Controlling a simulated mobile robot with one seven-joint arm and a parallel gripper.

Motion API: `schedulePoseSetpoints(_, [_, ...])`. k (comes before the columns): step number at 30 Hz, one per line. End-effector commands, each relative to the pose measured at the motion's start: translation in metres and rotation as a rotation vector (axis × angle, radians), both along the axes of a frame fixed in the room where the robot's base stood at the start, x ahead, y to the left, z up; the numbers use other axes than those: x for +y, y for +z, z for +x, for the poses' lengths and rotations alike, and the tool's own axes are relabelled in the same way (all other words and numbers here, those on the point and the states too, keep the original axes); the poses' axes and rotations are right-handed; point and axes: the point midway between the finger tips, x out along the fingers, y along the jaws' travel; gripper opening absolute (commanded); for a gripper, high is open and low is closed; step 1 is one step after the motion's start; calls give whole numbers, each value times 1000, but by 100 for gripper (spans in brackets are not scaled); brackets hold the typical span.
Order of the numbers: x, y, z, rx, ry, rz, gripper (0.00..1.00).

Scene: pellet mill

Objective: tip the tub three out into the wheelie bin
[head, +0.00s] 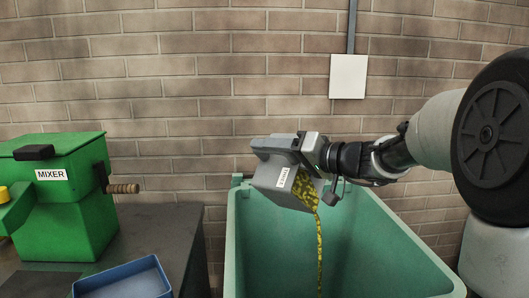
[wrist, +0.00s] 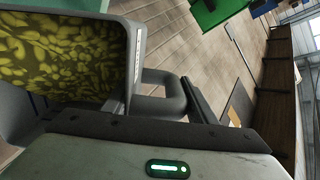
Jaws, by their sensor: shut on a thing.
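The grey tub three (head: 272,177) carries a white label reading THREE and is tilted steeply over the wheelie bin (head: 246,240). Yellow-green pellets pour from its lower right edge in a thin stream down into the bin. My gripper (head: 311,150) is shut on the tub, above the bin's opening. In the wrist view the tub (wrist: 137,60) shows many pellets still inside, and its looped handle (wrist: 165,95) is at my gripper (wrist: 165,115). The bin's floor and the landed pellets are hidden.
A green mixer (head: 65,200) with a crank handle stands on a dark table (head: 165,235) at left. A blue tray (head: 125,280) lies at the table's front. A brick wall with a white box (head: 348,76) is behind the bin.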

Motion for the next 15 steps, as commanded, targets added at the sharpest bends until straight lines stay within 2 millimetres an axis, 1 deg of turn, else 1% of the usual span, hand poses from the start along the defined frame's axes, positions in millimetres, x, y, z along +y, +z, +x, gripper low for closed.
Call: schedulePoseSetpoints(15, [-25,12,-22,-117,-1,133,0])
